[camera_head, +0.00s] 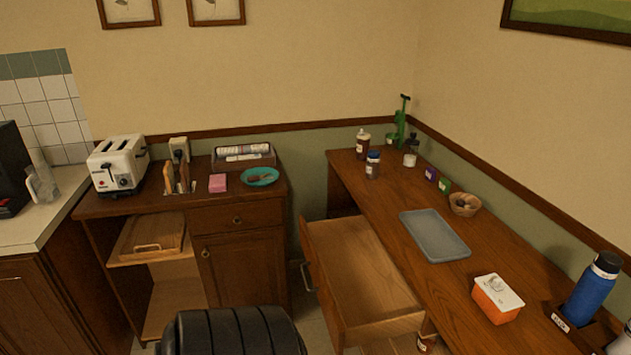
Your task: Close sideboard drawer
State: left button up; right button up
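The long wooden sideboard (512,262) runs along the right wall. Its drawer (362,265) is pulled well out toward the left. The drawer's inside looks empty, and a metal handle (306,276) shows on its front panel. Neither of my grippers is in view, and nothing is seen touching the drawer.
A wooden cabinet (245,265) with a shut drawer (236,220) stands left of the open drawer, with a narrow floor gap between. A grey tray (434,236), an orange-and-white box (497,298) and a blue bottle (592,290) sit on the sideboard top.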

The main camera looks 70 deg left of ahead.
aim_at(364, 297)
jog(key=u, duration=1.85)
